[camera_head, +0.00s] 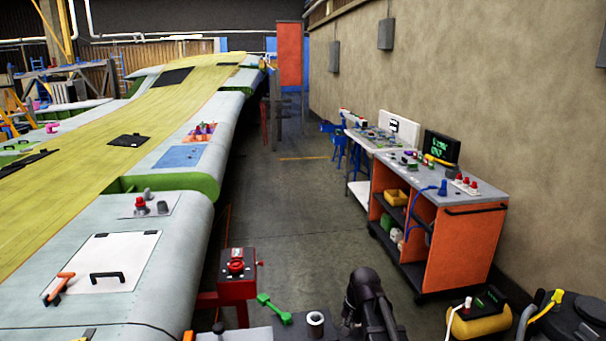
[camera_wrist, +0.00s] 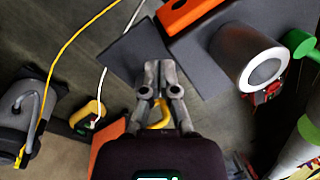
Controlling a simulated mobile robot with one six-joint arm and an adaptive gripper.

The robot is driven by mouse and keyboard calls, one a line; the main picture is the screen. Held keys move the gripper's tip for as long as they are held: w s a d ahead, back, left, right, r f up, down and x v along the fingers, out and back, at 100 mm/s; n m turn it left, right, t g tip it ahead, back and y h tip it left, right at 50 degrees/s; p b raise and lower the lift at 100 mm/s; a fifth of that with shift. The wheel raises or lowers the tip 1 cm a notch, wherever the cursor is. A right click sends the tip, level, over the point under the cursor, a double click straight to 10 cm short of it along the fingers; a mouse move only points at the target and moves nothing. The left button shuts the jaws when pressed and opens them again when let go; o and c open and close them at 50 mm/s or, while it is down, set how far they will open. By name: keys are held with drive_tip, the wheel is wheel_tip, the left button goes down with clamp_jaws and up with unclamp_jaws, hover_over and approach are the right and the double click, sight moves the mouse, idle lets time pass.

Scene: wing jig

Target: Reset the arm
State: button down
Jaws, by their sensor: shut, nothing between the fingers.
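My gripper (camera_wrist: 158,70) is in the middle of the wrist view. Its two grey fingers are together at the tips, with nothing between them. Behind the fingers is a dark flat surface, with floor around it; I cannot tell the distance. In the head view a dark part of my arm (camera_head: 372,305) rises from the bottom edge, right of the grey ring-shaped part (camera_head: 315,319). The fingertips cannot be made out there.
The wing (camera_head: 75,225) fills the left, with a red box (camera_head: 236,272) beside its edge. A green double-ended tool (camera_head: 273,308) lies nearby. An orange workbench (camera_head: 455,245) stands along the right wall. A yellow unit (camera_head: 478,318) is at lower right. The aisle floor (camera_head: 290,185) is clear.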

drive_tip(key=s+d+n+h, duration=0.2)
drive_tip(key=s+d+n, duration=0.2)
drive_tip(key=s, duration=0.7)
drive_tip(key=shift+s+d+f, duration=0.2)
drive_tip(key=shift+s+d, duration=0.15)
drive_tip(key=shift+d, duration=0.1)
idle(0.4)
